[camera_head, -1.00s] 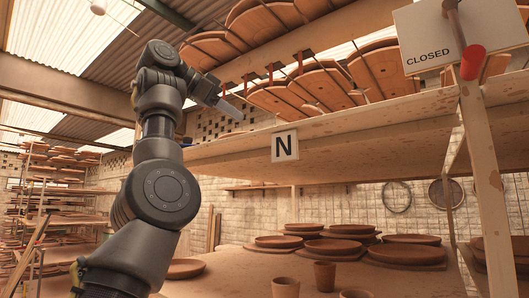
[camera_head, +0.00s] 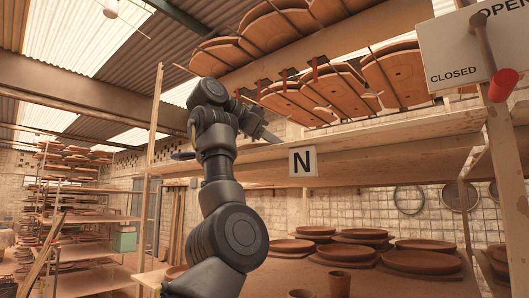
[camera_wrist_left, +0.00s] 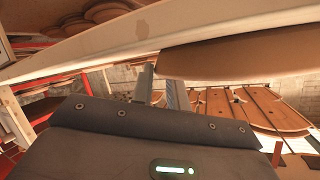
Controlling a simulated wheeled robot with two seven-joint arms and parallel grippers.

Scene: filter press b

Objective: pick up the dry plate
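Several terracotta plates stand on the lower shelf, including a front one (camera_head: 420,262) and one farther left (camera_head: 292,246). More flat reddish-brown pieces (camera_head: 300,105) lie on racks above. I cannot tell which of these is the dry plate. My left gripper (camera_head: 264,132) is raised above the pale wooden shelf board, near the overhead rack. In the left wrist view its two fingers (camera_wrist_left: 162,88) are apart, with nothing seen between them. A brown rounded piece (camera_wrist_left: 240,55) is close beside the fingers there. My right gripper is out of view.
A pale shelf board (camera_head: 400,150) with an N sign (camera_head: 302,161) runs below my gripper. An upright post (camera_head: 505,170) with a red-ended handle (camera_head: 502,85) and OPEN/CLOSED sign (camera_head: 470,50) stands at right. Small pots (camera_head: 340,283) sit below. Loaded racks (camera_head: 75,190) stand left.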

